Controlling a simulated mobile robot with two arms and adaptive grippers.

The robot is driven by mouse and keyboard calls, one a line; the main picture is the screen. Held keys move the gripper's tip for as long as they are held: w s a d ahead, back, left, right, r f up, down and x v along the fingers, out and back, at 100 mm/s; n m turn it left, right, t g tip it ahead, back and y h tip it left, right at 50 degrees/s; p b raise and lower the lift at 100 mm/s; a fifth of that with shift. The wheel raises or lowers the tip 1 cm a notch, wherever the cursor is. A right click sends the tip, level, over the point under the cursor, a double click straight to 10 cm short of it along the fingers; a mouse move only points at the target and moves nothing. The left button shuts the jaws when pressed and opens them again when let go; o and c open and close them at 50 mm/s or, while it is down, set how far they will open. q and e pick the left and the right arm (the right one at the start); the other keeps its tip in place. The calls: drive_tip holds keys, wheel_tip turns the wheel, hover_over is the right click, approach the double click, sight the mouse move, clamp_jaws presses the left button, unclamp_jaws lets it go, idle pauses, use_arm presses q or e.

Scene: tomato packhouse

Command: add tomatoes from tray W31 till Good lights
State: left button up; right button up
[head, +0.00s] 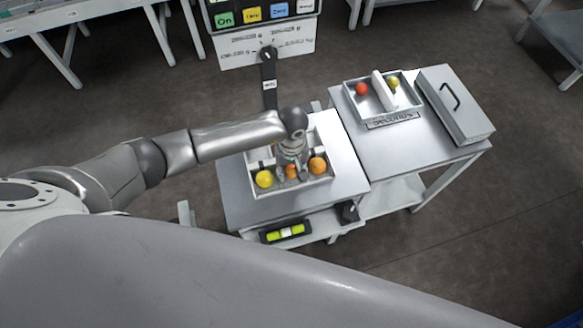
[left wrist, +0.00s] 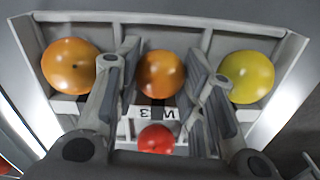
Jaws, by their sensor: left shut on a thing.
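A light grey tray (left wrist: 178,20) with dividers holds tomatoes; it also shows in the head view on the left-hand table. Its label (left wrist: 154,113) appears upside down, reads W3, and is partly hidden by a finger. My left gripper (left wrist: 160,85) reaches down into the tray, shut on the middle orange tomato (left wrist: 161,70). That tomato shows partly in the head view (head: 291,172). Another orange tomato (left wrist: 71,66) and a yellow tomato (left wrist: 246,77) lie in the compartments on either side. A red tomato (left wrist: 156,139) lies nearer the wrist. My right gripper is not in view.
A button panel (head: 262,14) stands behind the table, with no lit Good light visible. On the right table (head: 400,150) are a small divided tray (head: 367,111) with red and yellow tomatoes and a handled metal lid or box (head: 470,118). A yellow-green level (head: 286,232) is in front.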

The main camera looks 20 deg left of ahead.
use_arm(q)
drive_tip(key=shift+f, duration=0.15)
drive_tip(key=o, duration=0.8)
drive_tip(key=c, duration=0.3)
drive_tip(key=shift+r+p, duration=2.1)
drive_tip(key=shift+r, duration=1.5)
drive_tip(key=shift+f, duration=0.1)
